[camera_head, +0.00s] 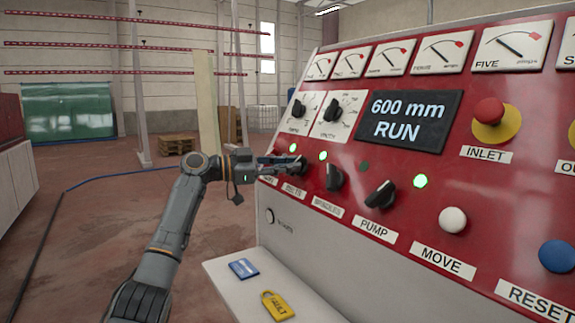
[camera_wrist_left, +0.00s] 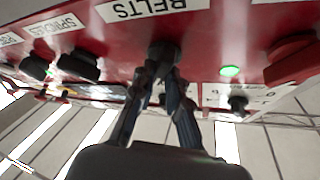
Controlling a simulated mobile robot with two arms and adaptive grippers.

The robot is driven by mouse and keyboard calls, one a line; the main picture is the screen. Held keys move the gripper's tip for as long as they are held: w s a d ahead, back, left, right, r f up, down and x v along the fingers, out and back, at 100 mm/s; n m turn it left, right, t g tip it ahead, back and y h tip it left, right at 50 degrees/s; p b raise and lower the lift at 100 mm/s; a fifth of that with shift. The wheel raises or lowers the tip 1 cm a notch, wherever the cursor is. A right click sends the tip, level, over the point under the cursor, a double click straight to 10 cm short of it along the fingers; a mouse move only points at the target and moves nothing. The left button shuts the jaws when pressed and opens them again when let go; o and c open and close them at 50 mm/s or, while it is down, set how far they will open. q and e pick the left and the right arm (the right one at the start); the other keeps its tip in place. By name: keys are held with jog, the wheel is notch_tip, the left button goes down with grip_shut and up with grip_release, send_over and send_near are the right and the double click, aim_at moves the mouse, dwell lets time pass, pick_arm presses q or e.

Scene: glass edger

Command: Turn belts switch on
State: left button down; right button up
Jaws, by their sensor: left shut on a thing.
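The belts switch (camera_wrist_left: 163,52) is a dark rotary knob on the red panel face. Its BELTS label (camera_wrist_left: 150,8) reads upside down in the left wrist view. My left gripper (camera_wrist_left: 160,72) is shut on the knob, one finger on each side. In the head view my left gripper (camera_head: 287,162) reaches the left end of the panel and hides most of this switch. A lit green lamp (camera_wrist_left: 229,71) shows beside the switch in the left wrist view. The exact angle of the knob is hard to tell. My right gripper is not in view.
Other dark knobs stand close by, including the pump switch (camera_head: 380,195). The display (camera_head: 409,119) reads 600 mm RUN. Below the panel, a white ledge (camera_head: 236,288) holds a blue card (camera_head: 243,268) and a yellow padlock (camera_head: 277,306). Open floor lies left of the machine.

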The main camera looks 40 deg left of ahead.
pick_arm(q)
jog(key=c, duration=1.3)
grip_release()
jog(key=v, duration=1.2)
